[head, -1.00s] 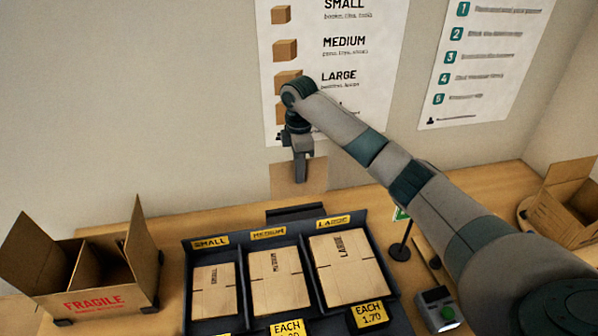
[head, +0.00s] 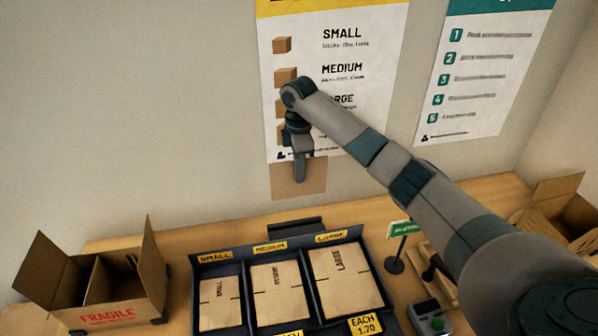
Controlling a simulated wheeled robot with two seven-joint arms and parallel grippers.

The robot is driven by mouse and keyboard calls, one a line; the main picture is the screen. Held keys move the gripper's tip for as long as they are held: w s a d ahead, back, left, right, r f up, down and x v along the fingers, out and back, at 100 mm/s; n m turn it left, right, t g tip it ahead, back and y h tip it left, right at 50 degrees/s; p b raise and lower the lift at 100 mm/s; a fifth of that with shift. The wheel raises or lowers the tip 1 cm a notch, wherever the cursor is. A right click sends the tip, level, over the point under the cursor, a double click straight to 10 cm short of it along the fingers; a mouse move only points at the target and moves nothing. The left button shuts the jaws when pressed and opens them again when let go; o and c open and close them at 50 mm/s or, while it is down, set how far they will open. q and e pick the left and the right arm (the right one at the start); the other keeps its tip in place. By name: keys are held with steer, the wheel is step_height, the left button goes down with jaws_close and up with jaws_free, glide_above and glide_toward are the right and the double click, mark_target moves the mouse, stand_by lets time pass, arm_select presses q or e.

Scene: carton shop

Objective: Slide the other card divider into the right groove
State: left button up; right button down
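My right gripper (head: 301,174) is shut on a flat brown card divider (head: 285,182). The card hangs upright below the fingers, above the back of the bench and in front of the wall poster. The open carton (head: 112,316) marked FRAGILE stands at the left of the bench with its flaps up. One upright card (head: 96,281) shows inside it, splitting the inside into left and right parts. The grooves are too small or hidden to make out. The held card is to the right of the carton and higher, apart from it. My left gripper is not in view.
A dark tray (head: 243,283) of flat SMALL, MEDIUM and LARGE cartons lies right of the FRAGILE carton. A small green sign (head: 400,228), a grey box with a green button (head: 437,325) and another open carton (head: 568,212) stand to the right.

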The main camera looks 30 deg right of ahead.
step_height(320, 180, up, 3)
steer(key=shift+f+p, duration=0.1)
steer(key=shift+p, duration=1.05)
steer(key=shift+a, duration=0.1)
steer(key=s+a+f+m+b, duration=0.3)
steer(key=s+a+m+b, duration=0.5)
steer(key=s+a+b, duration=0.15)
steer(key=s+a+f+m+b, duration=0.1)
steer(key=s+f+m+b, duration=0.1)
steer(key=s, duration=0.5)
steer(key=s+a+f+m+b, duration=0.2)
steer(key=s+f+m+b, duration=0.1)
steer(key=s, duration=0.5)
steer(key=shift+a+f+m, duration=0.3)
steer(key=shift+f+m, duration=0.3)
steer(key=shift+m, duration=0.5)
